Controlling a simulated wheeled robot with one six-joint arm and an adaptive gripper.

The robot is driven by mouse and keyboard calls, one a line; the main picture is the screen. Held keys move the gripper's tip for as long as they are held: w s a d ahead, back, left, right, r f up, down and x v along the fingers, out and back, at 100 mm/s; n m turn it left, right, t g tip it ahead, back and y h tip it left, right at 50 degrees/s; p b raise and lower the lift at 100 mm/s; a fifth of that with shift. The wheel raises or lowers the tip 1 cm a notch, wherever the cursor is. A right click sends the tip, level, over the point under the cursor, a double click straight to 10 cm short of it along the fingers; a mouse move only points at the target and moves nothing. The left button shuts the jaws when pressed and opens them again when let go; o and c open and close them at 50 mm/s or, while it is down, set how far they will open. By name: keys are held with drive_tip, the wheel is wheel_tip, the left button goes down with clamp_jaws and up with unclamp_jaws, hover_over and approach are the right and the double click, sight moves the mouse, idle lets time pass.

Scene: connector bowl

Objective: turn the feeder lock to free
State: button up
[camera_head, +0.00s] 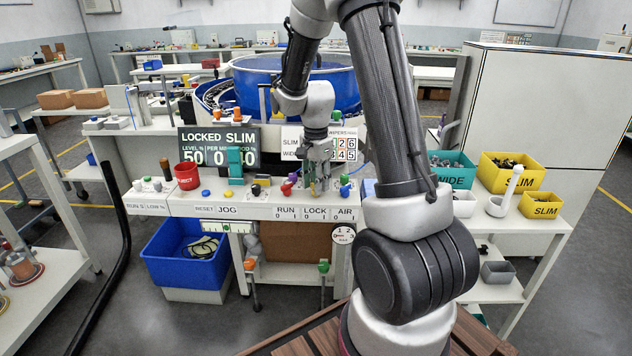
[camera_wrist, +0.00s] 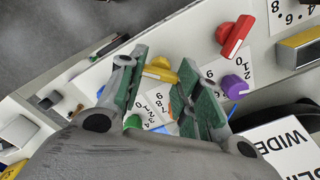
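The LOCK switch is a yellow knob (camera_wrist: 160,70) seen between my fingertips in the wrist view; in the head view my gripper hides most of it. The LOCK label (camera_head: 315,214) is on the panel front below, between RUN and AIR. My gripper (camera_head: 318,182) points down at this part of the panel. In the wrist view its two green-padded fingers (camera_wrist: 163,75) stand apart on either side of the yellow knob. I cannot tell whether they touch it. The display board (camera_head: 219,147) reads LOCKED SLIM.
A red knob (camera_wrist: 235,36) and a purple knob (camera_wrist: 235,87) sit close to one finger. A green knob (camera_wrist: 132,122) is close to the other finger. The blue feeder bowl (camera_head: 340,85) stands behind. Yellow bins (camera_head: 508,180) are at right.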

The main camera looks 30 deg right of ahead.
clamp_jaws()
drive_tip(key=shift+n, duration=0.4)
drive_tip(key=n, duration=0.3)
drive_tip(key=shift+n, duration=0.3)
drive_tip(key=n, duration=0.3)
drive_tip(key=shift+n, duration=0.3)
drive_tip(key=n, duration=0.5)
drive_tip(key=shift+w+r+n, duration=0.1)
drive_tip(key=shift+n, duration=2.3)
